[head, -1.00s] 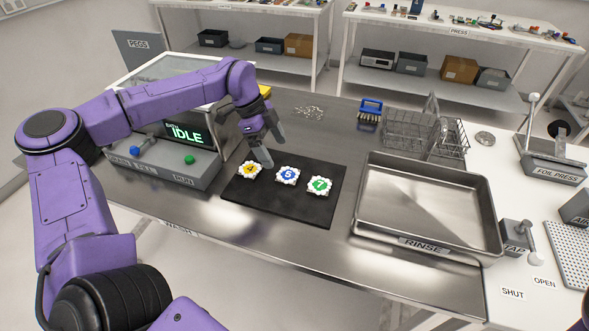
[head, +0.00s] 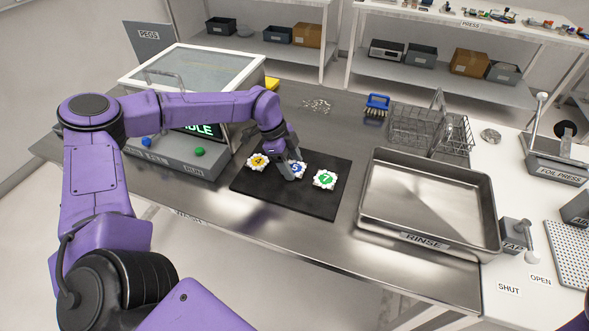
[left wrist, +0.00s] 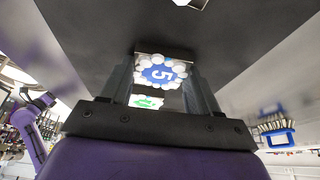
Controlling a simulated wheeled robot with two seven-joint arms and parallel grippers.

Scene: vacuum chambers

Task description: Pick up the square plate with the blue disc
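The square plate with the blue disc (head: 299,170), marked 5, lies on a black mat (head: 285,202) between two other plates. My left gripper (head: 291,172) is pointed down at it and hides part of it in the head view. In the left wrist view the blue-disc plate (left wrist: 162,72) shows between the two spread fingers (left wrist: 160,90), which are open. I cannot tell whether the fingers touch it. My right gripper is not in view.
The yellow-disc plate (head: 257,162) lies close on the left and the green-disc plate (head: 325,179) close on the right. A metal rinse tray (head: 425,240) stands to the right. Wire baskets (head: 415,130) stand behind the tray.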

